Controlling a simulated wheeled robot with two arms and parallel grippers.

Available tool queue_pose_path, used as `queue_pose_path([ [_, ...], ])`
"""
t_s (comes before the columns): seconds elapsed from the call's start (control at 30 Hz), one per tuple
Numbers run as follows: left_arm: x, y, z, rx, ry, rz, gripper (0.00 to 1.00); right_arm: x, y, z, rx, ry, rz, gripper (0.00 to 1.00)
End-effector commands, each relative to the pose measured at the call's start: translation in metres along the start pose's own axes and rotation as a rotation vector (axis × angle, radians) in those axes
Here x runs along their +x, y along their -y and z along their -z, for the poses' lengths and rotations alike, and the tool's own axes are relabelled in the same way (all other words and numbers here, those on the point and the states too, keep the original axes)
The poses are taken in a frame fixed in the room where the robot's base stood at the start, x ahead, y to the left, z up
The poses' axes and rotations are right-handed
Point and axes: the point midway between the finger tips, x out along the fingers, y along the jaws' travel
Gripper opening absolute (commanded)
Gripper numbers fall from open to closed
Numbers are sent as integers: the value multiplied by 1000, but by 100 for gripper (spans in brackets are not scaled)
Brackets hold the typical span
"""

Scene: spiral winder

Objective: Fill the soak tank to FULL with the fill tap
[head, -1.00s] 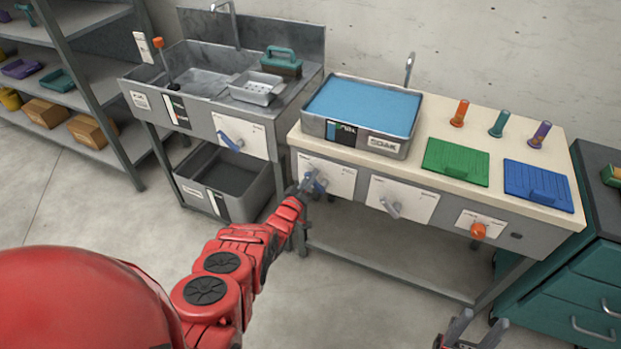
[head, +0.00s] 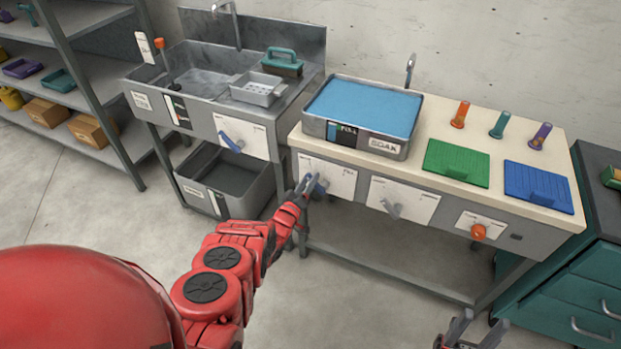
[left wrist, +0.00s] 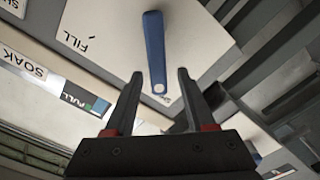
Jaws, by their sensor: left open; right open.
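The soak tank (head: 362,105) stands on the left end of the cream counter, blue water spread across it close to the rim. Its front has a SOAK label and a gauge strip (head: 341,132); the strip also shows in the left wrist view (left wrist: 85,98), with blue beside the word FULL. The fill tap's blue lever (left wrist: 154,50) hangs from a white plate marked FILL. My left gripper (left wrist: 158,82) is open, its fingers apart on either side of the lever's lower end, with no visible grip. My right gripper (head: 478,326) is open and empty at the bottom of the head view.
A second grey lever (head: 391,208) and an orange knob (head: 478,231) sit right of the fill tap on the counter front. A steel sink (head: 205,80) with its own blue lever stands left, a grey bin (head: 228,182) below it. Green and blue boards lie on the counter.

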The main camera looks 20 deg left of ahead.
Motion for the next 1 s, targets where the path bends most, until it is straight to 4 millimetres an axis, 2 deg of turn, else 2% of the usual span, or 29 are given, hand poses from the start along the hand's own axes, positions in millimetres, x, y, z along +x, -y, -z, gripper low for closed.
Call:
queue_pose_path([
  [0.27,-41,0,0,-4,3,7,55,6,0,1,0,0,0,50],
  [0.3,-52,-6,6,-3,2,7,55,21,-1,4,0,1,0,50],
  [0.4,-82,-6,5,-4,6,7,55,42,-2,7,0,0,0,50],
  [0.6,-127,-4,3,-3,4,4,55,66,-3,11,0,0,0,50],
  [0.8,-152,-1,0,-3,2,4,55,74,-4,12,0,0,0,50],
  [1.0,-157,0,-1,-2,1,2,55,74,-4,13,0,0,0,50],
])
